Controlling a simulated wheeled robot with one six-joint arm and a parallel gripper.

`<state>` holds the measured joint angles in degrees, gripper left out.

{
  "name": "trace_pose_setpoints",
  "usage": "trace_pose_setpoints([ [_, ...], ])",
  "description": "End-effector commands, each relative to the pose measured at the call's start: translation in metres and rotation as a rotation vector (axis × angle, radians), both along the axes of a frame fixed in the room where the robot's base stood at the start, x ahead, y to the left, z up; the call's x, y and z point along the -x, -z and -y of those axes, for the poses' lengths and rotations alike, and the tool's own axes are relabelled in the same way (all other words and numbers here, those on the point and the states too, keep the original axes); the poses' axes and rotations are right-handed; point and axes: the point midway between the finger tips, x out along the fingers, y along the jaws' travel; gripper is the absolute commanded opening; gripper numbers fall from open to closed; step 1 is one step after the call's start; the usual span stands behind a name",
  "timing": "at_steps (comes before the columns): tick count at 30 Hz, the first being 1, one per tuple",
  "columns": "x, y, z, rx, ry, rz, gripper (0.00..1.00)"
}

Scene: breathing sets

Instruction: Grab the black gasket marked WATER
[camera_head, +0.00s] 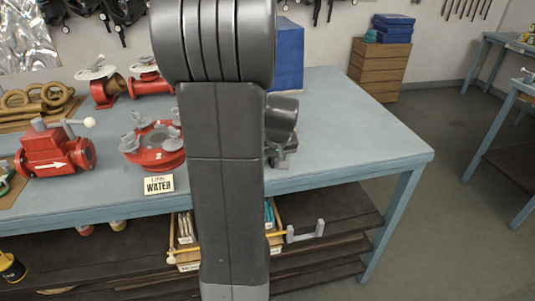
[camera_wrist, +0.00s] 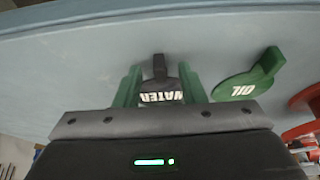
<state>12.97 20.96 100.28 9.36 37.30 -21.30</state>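The black gasket marked WATER (camera_wrist: 162,92) shows in the wrist view between the two green fingers of my gripper (camera_wrist: 160,72), its white lettering upside down. Its dark tab points up the picture between the fingertips, with a gap on each side. The fingers stand apart at either side of its disc; I cannot tell whether they touch it. The lower part of the gasket is hidden by my gripper's body. A green gasket marked OIL (camera_wrist: 240,86) lies to the right.
The blue-grey table (camera_head: 370,138) is clear at its right. A red flange (camera_head: 155,158) with grey wing nuts and a WATER card (camera_head: 158,184) stand left of my arm. A red valve (camera_head: 55,152) stands further left. A lower shelf holds a wooden bin (camera_head: 187,253).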

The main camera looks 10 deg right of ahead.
Motion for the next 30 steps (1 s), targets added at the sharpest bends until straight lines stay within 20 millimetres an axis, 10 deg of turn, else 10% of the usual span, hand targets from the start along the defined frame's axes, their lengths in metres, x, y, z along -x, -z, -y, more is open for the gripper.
trace_pose_setpoints([
  [6, 0.0, 0.0, 0.0, 0.0, 0.0, 0.0, 0.0],
  [17, 0.0, -0.005, 0.0, 0.001, -0.001, 0.002, 0.0],
  [30, -0.001, -0.084, 0.0, 0.002, -0.001, 0.004, 0.0],
])
